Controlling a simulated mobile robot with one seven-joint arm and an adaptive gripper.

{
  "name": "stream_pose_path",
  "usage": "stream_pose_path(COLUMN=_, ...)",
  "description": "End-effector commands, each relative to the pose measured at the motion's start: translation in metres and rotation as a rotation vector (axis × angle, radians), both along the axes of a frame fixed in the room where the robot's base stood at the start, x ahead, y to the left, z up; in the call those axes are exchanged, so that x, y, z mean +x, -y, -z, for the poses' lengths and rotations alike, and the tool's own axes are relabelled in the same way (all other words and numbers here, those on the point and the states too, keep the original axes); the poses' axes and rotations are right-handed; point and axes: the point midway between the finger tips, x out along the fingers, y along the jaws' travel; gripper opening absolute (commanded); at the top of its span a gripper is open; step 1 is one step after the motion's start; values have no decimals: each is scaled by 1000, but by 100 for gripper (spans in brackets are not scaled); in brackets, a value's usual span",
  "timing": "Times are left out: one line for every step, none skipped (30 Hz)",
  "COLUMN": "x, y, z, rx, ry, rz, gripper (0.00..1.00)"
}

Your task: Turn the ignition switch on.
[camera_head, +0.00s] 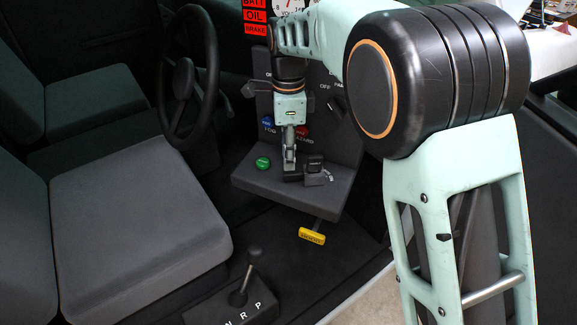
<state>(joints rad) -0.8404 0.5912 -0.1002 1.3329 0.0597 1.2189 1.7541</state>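My gripper (290,168) points down in front of the dark control panel (343,128), with its fingertips just above or at the lower ledge (262,184). I see the fingers nearly edge-on, so their opening does not show. No control reads clearly as the ignition switch. A small black switch (315,168) with a white label stands on the ledge just right of the fingertips. A dark knob (334,107) sits upper right on the panel, near an "OFF" marking. My gripper and wrist hide part of the panel, and contact with any control cannot be told.
A green button (263,163) is left on the ledge; a blue button (267,121) and red button (302,131) flank my gripper. A yellow handle (312,236) hangs below. The steering wheel (187,82), seat (140,215) and gear lever (245,278) are left. Red warning labels (255,16) are above.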

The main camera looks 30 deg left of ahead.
Motion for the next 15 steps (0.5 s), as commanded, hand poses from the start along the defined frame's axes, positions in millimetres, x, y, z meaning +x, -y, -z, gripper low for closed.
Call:
stream_pose_path(x=1, y=-1, z=-12, rx=3, ry=4, rz=0, gripper=26)
stream_pose_path(x=1, y=-1, z=-19, rx=3, ry=4, rz=0, gripper=26)
stream_pose_path(x=1, y=-1, z=-26, rx=3, ry=4, rz=0, gripper=26)
stream_pose_path(x=1, y=-1, z=-32, rx=3, ry=4, rz=1, gripper=26)
stream_pose_path(x=1, y=0, z=-37, rx=2, ry=2, rz=1, gripper=26)
stream_pose_path(x=1, y=0, z=-43, rx=3, ry=3, rz=1, gripper=26)
stream_pose_path(x=1, y=0, z=-47, rx=2, ry=3, rz=1, gripper=26)
stream_pose_path(x=1, y=0, z=-50, rx=2, ry=3, rz=1, gripper=26)
stream_pose_path(x=1, y=0, z=-55, rx=2, ry=2, rz=1, gripper=26)
stream_pose_path(x=1, y=0, z=-57, rx=1, ry=2, rz=1, gripper=26)
stream_pose_path(x=0, y=0, z=-59, rx=1, ry=2, rz=1, gripper=26)
stream_pose_path(x=0, y=0, z=-61, rx=1, ry=2, rz=1, gripper=26)
stream_pose_path(x=0, y=0, z=-62, rx=1, ry=2, rz=1, gripper=26)
stream_pose_path(x=0, y=0, z=-63, rx=1, ry=2, rz=1, gripper=26)
stream_pose_path(x=0, y=0, z=-64, rx=1, ry=2, rz=1, gripper=26)
